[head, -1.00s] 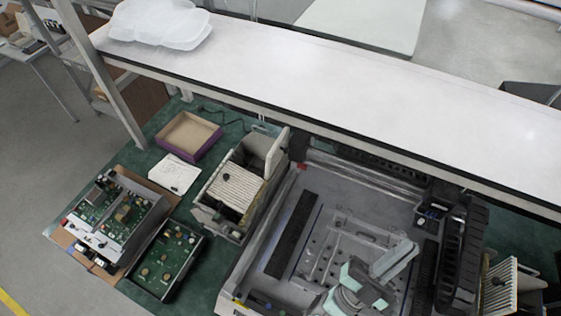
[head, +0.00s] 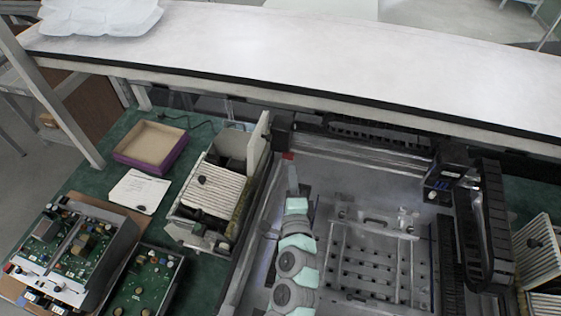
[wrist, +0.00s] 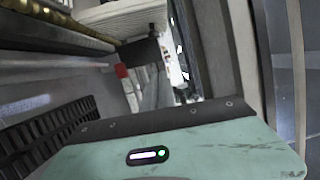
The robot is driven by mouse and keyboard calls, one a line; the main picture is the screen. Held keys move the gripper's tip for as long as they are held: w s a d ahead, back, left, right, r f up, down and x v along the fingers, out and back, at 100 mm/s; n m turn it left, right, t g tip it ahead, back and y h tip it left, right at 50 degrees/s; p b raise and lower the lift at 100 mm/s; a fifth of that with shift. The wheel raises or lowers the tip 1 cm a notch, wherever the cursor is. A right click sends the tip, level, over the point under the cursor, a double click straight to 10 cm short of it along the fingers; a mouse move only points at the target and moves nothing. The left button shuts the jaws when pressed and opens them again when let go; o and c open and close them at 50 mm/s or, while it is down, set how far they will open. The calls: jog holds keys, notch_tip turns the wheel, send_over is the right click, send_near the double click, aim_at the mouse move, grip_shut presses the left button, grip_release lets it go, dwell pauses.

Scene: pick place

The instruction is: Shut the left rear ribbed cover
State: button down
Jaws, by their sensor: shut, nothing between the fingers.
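The grey box (head: 185,229) stands left of the machine bed. A pale ribbed cover (head: 213,196) with a dark knob lies across its nearer part; I cannot tell whether it is fully flat. A smooth pale panel (head: 258,146) stands upright at the box's rear right edge, beside an opening at the rear. My gripper (head: 292,178) is shut and empty, over the left side of the bed, right of the box and apart from it. In the wrist view a ribbed pale surface (wrist: 122,14) shows at the top; the fingertips are not clear there.
A purple-sided tray (head: 150,146), a white paper (head: 139,192) and open circuit-board units (head: 70,250) lie left of the box. A long white shelf (head: 300,60) runs behind. A second ribbed box (head: 540,250) stands at the right edge. A black cable chain (head: 490,225) is near it.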

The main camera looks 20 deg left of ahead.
jog(key=p+x, duration=0.1)
jog(key=x, duration=0.8)
jog(key=shift+w+r, duration=0.15)
jog(key=shift+w, duration=0.2)
jog(key=a, duration=0.1)
jog(key=a+p, duration=0.1)
jog(key=shift+s+a, duration=0.5)
jog(key=shift+a, duration=0.4)
jog(key=shift+r+p, duration=0.1)
jog(key=shift+p, duration=0.3)
